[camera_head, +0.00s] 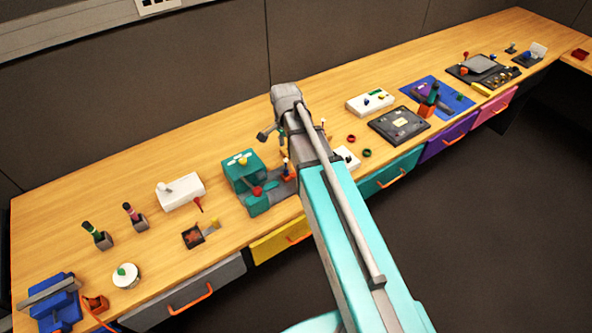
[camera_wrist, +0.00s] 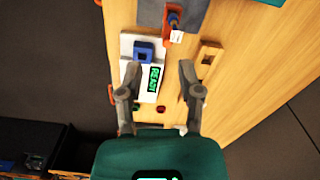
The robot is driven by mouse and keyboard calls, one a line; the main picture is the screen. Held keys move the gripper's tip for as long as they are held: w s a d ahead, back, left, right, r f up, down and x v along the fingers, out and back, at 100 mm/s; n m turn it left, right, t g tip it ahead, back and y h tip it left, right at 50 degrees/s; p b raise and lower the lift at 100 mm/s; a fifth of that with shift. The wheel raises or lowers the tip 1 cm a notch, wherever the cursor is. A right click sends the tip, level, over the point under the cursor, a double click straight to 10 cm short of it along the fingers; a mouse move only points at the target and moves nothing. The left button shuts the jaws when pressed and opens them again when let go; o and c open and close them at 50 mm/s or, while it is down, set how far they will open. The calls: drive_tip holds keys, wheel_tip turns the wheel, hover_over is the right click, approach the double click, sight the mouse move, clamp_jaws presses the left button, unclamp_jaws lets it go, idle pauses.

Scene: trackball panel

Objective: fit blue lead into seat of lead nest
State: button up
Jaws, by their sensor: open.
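My gripper (camera_wrist: 160,68) is open and empty in the wrist view, its two fingers apart above the bench. A blue lead (camera_wrist: 173,18) with a white tag stands in an orange holder (camera_wrist: 167,38), ahead of the fingers. A white panel (camera_wrist: 127,46) lies left of that holder and bears a blue square piece (camera_wrist: 144,51) and a green READY display (camera_wrist: 154,79). This may be the lead nest and its seat, but I cannot be sure. In the head view my arm hides part of the white panel (camera_head: 347,155); the orange holder (camera_head: 289,175) shows left of my arm.
A tan block with an opening (camera_wrist: 210,58) lies right of the holder. A red ring (camera_head: 351,138) and a green ring (camera_head: 367,153) lie on the bench. A teal box with a red knob (camera_head: 240,167) stands left of my arm. Drawers with orange handles line the front.

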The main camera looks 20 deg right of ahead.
drive_tip(key=s+n, duration=1.2)
drive_tip(key=s, duration=0.1)
drive_tip(key=shift+s, duration=0.2)
